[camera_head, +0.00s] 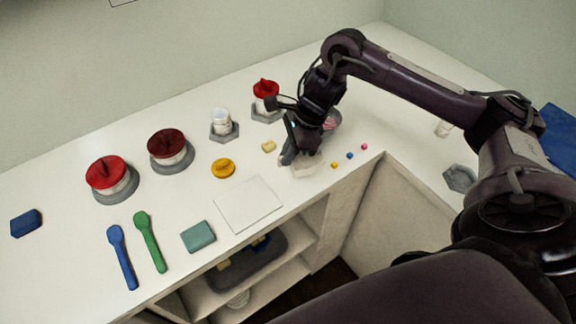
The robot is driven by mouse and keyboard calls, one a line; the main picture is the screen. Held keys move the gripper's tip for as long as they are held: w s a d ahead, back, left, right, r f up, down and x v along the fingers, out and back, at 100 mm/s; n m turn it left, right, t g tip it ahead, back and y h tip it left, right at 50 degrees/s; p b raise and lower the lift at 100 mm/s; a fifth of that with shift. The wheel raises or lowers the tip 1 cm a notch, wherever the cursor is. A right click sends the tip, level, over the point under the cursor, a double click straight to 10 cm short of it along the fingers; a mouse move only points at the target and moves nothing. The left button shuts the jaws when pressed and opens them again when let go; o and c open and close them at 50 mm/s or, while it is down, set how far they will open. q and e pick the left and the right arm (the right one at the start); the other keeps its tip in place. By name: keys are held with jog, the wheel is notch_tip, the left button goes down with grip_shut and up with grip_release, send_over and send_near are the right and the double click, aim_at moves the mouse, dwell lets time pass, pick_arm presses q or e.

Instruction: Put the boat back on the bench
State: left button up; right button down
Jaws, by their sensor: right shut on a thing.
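The boat (306,168), a small pale weighing dish, is under and against my right gripper (298,154) near the front edge of the white bench (75,225). My right gripper is shut on the boat, with its fingers pointing down. The gripper hides part of the boat. I cannot tell whether the boat touches the bench or hangs just above it. My left gripper is not in view.
A bowl with pink contents (332,121) stands behind my right gripper. Red-lidded jars (107,175), a white jar (221,120) and a yellow lid (223,168) stand left. A white square mat (248,204) is bare.

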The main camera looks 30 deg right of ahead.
notch_tip(320, 180, down, 4)
jog(key=shift+r+p, duration=0.15)
jog(key=shift+p, duration=0.25)
jog(key=shift+f, duration=0.3)
jog(key=shift+f, duration=0.15)
jog(key=c, duration=1.5)
grip_release()
jog(key=shift+c, duration=0.2)
